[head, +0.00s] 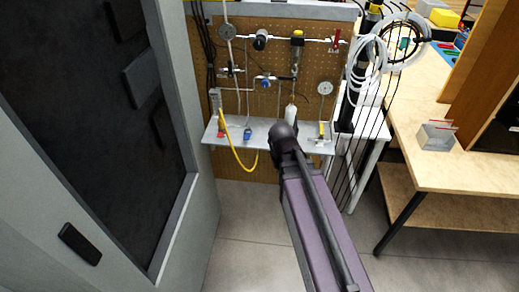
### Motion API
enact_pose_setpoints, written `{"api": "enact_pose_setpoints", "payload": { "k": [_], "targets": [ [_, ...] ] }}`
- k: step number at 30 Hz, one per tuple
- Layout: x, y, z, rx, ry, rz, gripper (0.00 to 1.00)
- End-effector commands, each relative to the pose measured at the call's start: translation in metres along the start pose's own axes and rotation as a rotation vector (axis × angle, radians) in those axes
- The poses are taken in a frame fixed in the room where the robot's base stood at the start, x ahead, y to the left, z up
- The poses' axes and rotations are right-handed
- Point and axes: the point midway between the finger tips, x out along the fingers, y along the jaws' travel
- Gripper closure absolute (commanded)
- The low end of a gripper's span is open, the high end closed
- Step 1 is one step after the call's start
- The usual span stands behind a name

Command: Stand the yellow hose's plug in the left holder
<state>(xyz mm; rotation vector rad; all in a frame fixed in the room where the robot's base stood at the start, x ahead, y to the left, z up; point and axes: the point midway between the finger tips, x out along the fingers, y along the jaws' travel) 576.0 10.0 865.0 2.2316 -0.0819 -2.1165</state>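The yellow hose (235,152) hangs in a loop over the front of the grey shelf (264,133) under the pegboard. One end rises to the shelf's left part, beside a small red piece (221,134). The other runs down and right, past a blue piece (247,134), toward the dark end of my arm, where I lose sight of it. I cannot make out the hose's plug. The holders are too small to tell apart for certain. My arm reaches to the shelf's front; my gripper is hidden behind its end, so its fingers do not show.
A pegboard (270,62) with gauges and valves stands behind the shelf. A grey cabinet door (203,215) is close on the left. Black cables and coiled white tubing (371,52) hang right of the shelf. A wooden bench (422,172) stands at the right.

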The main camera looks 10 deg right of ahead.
Motion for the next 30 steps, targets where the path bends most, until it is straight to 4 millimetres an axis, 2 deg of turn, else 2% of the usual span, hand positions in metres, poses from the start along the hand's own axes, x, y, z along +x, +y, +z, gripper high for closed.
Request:
{"api": "enact_pose_setpoints", "payload": {
  "k": [1, 6, 16, 21, 22, 30],
  "targets": [
    [0.0, 0.004, 0.016, 0.006, -0.015, -0.024, 1.0],
    [0.0, 0.009, 0.037, 0.009, -0.048, -0.077, 1.0],
    [0.0, 0.009, 0.039, 0.008, -0.054, -0.086, 1.0],
    [0.0, 0.009, 0.039, 0.008, -0.054, -0.085, 0.49],
    [0.0, 0.009, 0.039, 0.008, -0.053, -0.085, 0.43],
    [0.0, 0.009, 0.039, 0.008, -0.053, -0.085, 0.43]
  ]
}}
